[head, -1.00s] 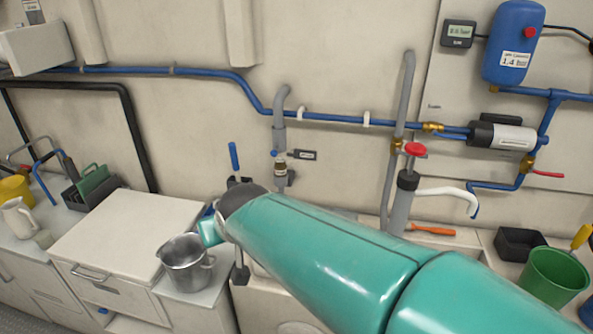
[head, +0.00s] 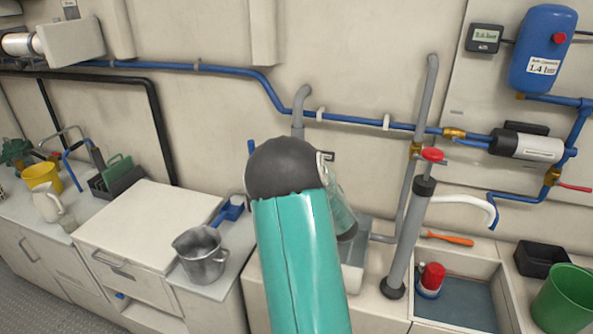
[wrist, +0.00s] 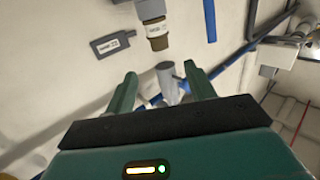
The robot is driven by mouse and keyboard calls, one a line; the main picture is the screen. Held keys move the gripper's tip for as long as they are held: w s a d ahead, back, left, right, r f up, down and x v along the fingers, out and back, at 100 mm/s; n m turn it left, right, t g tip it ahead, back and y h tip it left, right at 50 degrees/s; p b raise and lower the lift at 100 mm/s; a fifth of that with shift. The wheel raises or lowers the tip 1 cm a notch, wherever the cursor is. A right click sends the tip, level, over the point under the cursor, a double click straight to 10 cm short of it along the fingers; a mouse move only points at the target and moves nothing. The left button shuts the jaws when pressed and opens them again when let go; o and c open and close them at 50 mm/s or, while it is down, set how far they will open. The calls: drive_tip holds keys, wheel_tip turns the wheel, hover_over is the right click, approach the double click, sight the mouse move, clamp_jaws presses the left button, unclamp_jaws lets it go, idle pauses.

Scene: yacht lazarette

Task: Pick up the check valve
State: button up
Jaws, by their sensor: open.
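In the wrist view a grey fitting with a small label and a bronze-brown end (wrist: 158,36) sits near the top edge. It looks like the check valve, but I cannot be sure. Its far part is cut off by the frame. My gripper (wrist: 160,71) is open and empty, with its two teal fingers pointing toward the wall. The fitting lies beyond the fingertips, not between them. A grey pipe end (wrist: 166,76) shows in the gap, farther off. In the head view my arm hides the fitting and my gripper; only the bent grey pipe (head: 301,98) above shows.
A small tag (wrist: 112,43) is on the wall beside the fitting. A blue pipe (head: 238,72) runs along the wall. A grey pump with a red top (head: 424,195) stands right of my arm.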

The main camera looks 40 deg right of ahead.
drive_tip(key=x, duration=1.3)
drive_tip(key=shift+w+d+f, duration=0.2)
drive_tip(key=shift+w+f, duration=0.05)
drive_tip(key=shift+w, duration=0.05)
clamp_jaws()
